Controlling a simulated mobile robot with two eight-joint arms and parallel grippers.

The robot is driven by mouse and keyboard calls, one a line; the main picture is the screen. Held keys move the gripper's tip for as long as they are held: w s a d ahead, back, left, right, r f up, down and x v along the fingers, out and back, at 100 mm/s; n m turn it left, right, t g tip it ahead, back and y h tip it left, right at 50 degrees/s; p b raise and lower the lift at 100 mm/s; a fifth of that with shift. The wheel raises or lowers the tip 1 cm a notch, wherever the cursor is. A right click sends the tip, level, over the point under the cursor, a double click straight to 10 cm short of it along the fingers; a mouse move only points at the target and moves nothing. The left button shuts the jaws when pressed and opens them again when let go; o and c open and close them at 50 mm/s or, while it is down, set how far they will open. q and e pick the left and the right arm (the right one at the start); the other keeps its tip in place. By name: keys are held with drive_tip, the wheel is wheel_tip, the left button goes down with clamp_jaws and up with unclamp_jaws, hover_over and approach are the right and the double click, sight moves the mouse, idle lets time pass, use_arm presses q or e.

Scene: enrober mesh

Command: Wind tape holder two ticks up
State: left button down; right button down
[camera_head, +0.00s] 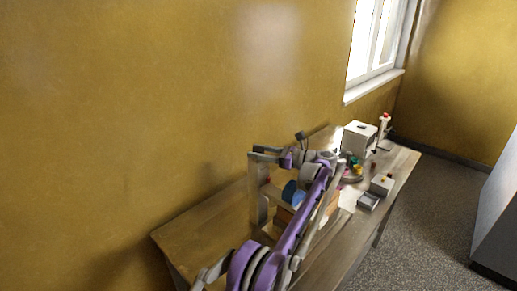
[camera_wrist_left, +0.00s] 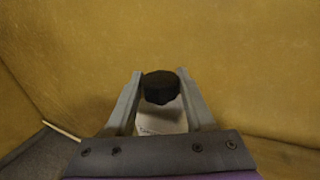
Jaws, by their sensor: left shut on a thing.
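In the left wrist view, a black round knob (camera_wrist_left: 161,87) sits between the fingers of my left gripper (camera_wrist_left: 160,95), which is shut on it. A pale plate with faint marks (camera_wrist_left: 160,122) shows just below the knob. In the head view, my left gripper (camera_head: 265,154) is at the top of an upright light-coloured post (camera_head: 258,200) on the table. The knob cannot be made out there. A blue roll (camera_head: 292,193) is right of the post, partly behind my purple arm. I cannot tell which part is the tape holder. My right gripper is not in view.
The wooden table (camera_head: 205,227) stands along a yellow wall, its left end bare. Orange-brown blocks (camera_head: 284,214) lie below the roll. Farther right are a white box (camera_head: 359,138), a grey tray (camera_head: 368,201) and a small pale box (camera_head: 381,186).

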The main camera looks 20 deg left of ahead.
use_arm(q)
drive_tip(key=shift+r+g, duration=0.2)
drive_tip(key=shift+g, duration=0.1)
drive_tip(key=shift+c, duration=1.4)
unclamp_jaws()
drive_tip(key=shift+f+n, duration=0.1)
drive_tip(key=shift+n, duration=0.2)
